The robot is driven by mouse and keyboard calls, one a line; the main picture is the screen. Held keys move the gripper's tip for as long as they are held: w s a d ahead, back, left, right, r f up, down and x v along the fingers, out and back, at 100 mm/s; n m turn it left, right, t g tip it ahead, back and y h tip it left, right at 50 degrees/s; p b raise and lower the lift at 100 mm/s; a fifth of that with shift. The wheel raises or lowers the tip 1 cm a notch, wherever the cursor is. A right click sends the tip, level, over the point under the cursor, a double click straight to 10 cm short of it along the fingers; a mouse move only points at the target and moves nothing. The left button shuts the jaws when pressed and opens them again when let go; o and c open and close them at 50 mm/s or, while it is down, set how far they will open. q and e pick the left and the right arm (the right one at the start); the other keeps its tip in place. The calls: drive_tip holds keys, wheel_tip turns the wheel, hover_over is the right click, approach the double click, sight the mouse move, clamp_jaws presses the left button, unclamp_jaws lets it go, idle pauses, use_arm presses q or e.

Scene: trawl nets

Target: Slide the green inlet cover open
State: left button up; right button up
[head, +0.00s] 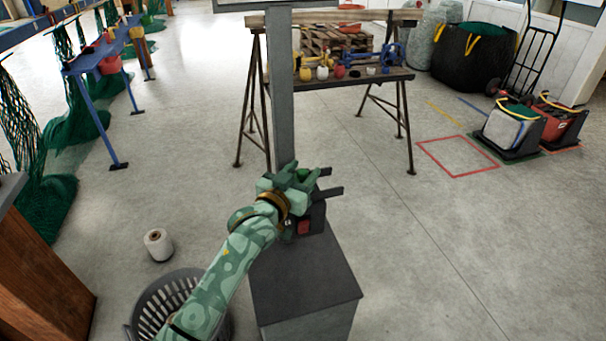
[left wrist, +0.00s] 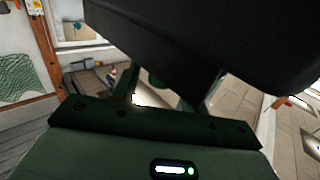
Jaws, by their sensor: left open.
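A dark machine head (head: 314,216) with a red square part (head: 303,227) stands on a grey pedestal. A small green piece (head: 303,174) shows at its top among my fingers; it looks like the green inlet cover, but most of it is hidden. My left gripper (head: 297,177) is open at the top of the machine. I cannot tell whether it touches the cover. In the left wrist view, my open fingers (left wrist: 168,92) reach under a large black body (left wrist: 215,40), with a small dark green patch between them. My right gripper is not in view.
A grey post (head: 281,90) rises behind the machine. The pedestal top (head: 300,275) is bare in front. A grey basket (head: 150,310) and a white spool (head: 158,244) are on the floor at left. A trestle table (head: 385,76) with several tools stands behind.

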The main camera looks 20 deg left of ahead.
use_arm(q)
drive_tip(key=shift+w, duration=0.25)
clamp_jaws()
drive_tip(key=shift+d, duration=0.25)
drive_tip(key=w+d, duration=0.3)
drive_tip(key=d, duration=0.2)
drive_tip(key=shift+w, duration=0.35)
drive_tip(key=shift+d, duration=0.15)
